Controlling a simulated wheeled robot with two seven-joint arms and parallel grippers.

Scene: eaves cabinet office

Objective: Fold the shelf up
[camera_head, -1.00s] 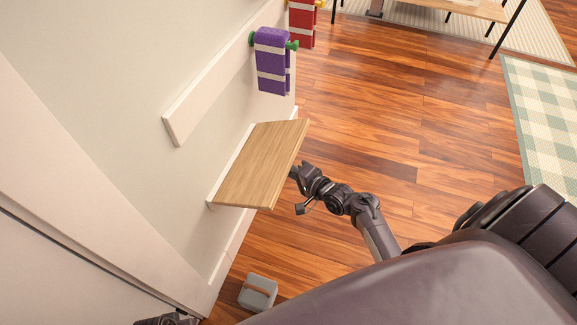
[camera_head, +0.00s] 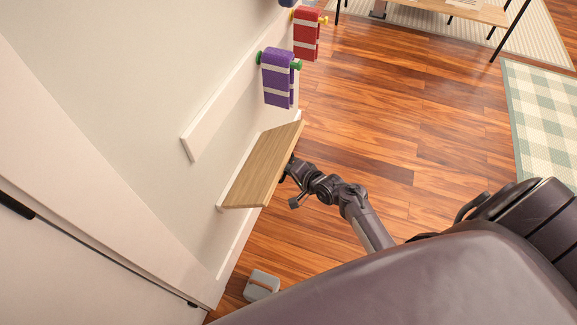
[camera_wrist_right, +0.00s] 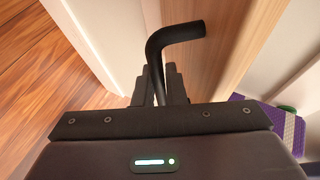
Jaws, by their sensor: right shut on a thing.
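The shelf (camera_head: 262,168) is a light wood board on the left wall, its wall edge along a white strip. It looks tilted, with its outer edge angled up toward the wall. My right gripper (camera_head: 287,173) is at the shelf's outer edge, partly hidden behind it. In the right wrist view, my right gripper (camera_wrist_right: 160,88) is shut on a black bent rod (camera_wrist_right: 174,36), beside the wood of the shelf (camera_wrist_right: 212,62). Where the rod attaches is not clear. My left gripper is not in view.
A white rail (camera_head: 215,110) above the shelf carries a purple striped hanging (camera_head: 277,80) and a red one (camera_head: 306,35). A grey box-like object (camera_head: 261,285) is on the floor below. The wooden floor (camera_head: 390,140) right of the shelf is clear.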

